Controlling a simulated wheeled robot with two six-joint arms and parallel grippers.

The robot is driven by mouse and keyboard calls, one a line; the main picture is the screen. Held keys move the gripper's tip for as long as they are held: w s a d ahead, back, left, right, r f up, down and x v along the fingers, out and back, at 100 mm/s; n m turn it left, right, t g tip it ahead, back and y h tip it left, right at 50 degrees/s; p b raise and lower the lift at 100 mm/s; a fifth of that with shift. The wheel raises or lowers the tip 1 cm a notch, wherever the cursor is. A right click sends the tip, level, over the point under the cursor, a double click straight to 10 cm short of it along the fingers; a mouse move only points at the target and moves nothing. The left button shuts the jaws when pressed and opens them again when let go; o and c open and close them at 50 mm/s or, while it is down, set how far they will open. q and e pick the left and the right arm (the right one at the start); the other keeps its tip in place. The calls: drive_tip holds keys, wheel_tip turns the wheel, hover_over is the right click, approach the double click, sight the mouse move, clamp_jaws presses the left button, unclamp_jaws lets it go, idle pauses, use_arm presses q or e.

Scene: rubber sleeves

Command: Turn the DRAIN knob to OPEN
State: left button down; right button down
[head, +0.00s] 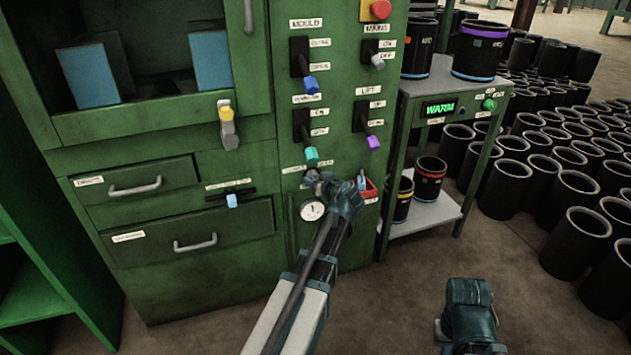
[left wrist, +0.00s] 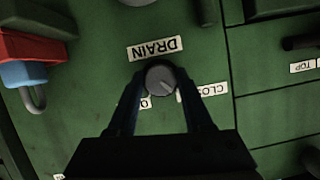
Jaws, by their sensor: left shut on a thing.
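The DRAIN knob (left wrist: 161,80) is a small round grey knob with a pale line, on the green machine front. In the left wrist view the line points down and right, towards the CLOSED label (left wrist: 210,89); the OPEN label (left wrist: 145,103) is mostly hidden by a finger. The DRAIN label (left wrist: 155,48) appears upside down. My left gripper (left wrist: 160,88) has a finger on either side of the knob and is shut on it. In the head view my left gripper (head: 316,179) covers the knob. My right arm's end shows low at the right, its fingers not discernible.
A round gauge (head: 312,210) sits just below my left gripper, and a red block with a blue-handled lever (head: 368,188) is close to its right. A trolley (head: 440,212) stands at the right, with black sleeves (head: 585,225) beyond.

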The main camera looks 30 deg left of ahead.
use_arm(q)
drive_tip(key=shift+w+d+f+m+g+y+b, duration=0.1)
drive_tip(key=shift+m+g+y+b, duration=0.35)
drive_tip(key=shift+m+y+b, duration=1.2)
drive_tip(key=shift+f+m+g+y+b, duration=0.1)
drive_tip(key=shift+m+g+y+b, duration=0.35)
drive_tip(key=shift+m+b, duration=1.4)
drive_tip(key=shift+w+d+f+m+g+y+b, duration=0.1)
drive_tip(key=shift+m+g+y+b, duration=0.6)
drive_tip(key=shift+m, duration=2)
drive_tip(key=shift+r+y, duration=0.1)
drive_tip(key=shift+y, duration=0.3)
drive_tip(key=shift+c, duration=1.6)
unclamp_jaws()
drive_tip(key=v, duration=1.3)
drive_tip(key=shift+s+d, duration=0.3)
